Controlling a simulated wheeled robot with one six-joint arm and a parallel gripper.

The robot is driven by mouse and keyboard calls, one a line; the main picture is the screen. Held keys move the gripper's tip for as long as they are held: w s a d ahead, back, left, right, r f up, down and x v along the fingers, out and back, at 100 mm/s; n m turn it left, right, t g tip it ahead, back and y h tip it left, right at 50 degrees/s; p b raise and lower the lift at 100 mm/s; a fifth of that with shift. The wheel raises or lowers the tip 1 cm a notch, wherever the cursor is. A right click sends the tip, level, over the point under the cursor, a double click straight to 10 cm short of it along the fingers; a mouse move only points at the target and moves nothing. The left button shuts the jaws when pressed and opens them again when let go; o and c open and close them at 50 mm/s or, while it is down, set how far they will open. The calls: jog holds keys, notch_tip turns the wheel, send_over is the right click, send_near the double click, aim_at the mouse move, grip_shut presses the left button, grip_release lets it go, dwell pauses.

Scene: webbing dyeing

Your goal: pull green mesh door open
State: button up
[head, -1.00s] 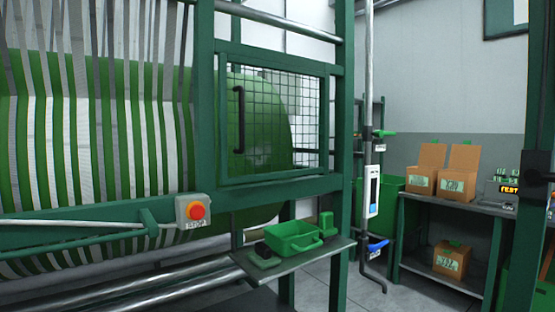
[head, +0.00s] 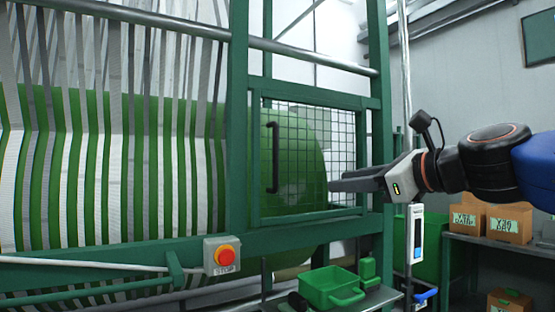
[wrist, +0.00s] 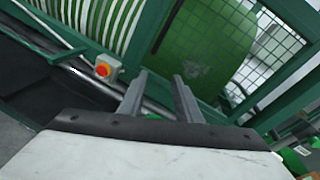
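The green mesh door (head: 342,140) is a green frame with wire mesh, set in the machine's green frame. It looks shut. Its black upright handle (head: 273,158) is on the door's left side. The mesh also shows at the upper right in the wrist view (wrist: 272,52). My gripper (head: 334,184) reaches in from the right in the head view, in front of the door's lower right part, with its tips to the right of the handle and apart from it. In the wrist view my gripper (wrist: 159,76) has its two fingers spread with nothing between them.
A red stop button on a grey box (head: 222,256) is on the rail below left of the door. A shelf with a green bin (head: 328,287) juts out below the door. A steel pipe with a white gauge (head: 416,235) stands to the right. Cardboard boxes (head: 509,222) sit farther right.

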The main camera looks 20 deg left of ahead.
aim_at(277, 153)
jog(key=w+a+r+m+y, duration=0.1)
jog(key=a+r+m+y, duration=0.1)
jog(key=a+r+m, duration=0.4)
jog(key=w+a, duration=0.3)
jog(key=a, duration=0.1)
jog(key=w+a+n, duration=0.1)
jog(key=w+a, duration=0.1)
jog(key=a, duration=0.3)
jog(key=w+a+n, duration=0.1)
jog(key=w+a, duration=0.2)
jog(key=a, duration=0.1)
jog(key=shift+w+a+r, duration=0.2)
jog(key=shift+w+a, duration=0.05)
jog(key=shift+w, duration=0.1)
jog(key=shift+n, duration=0.3)
grip_shut()
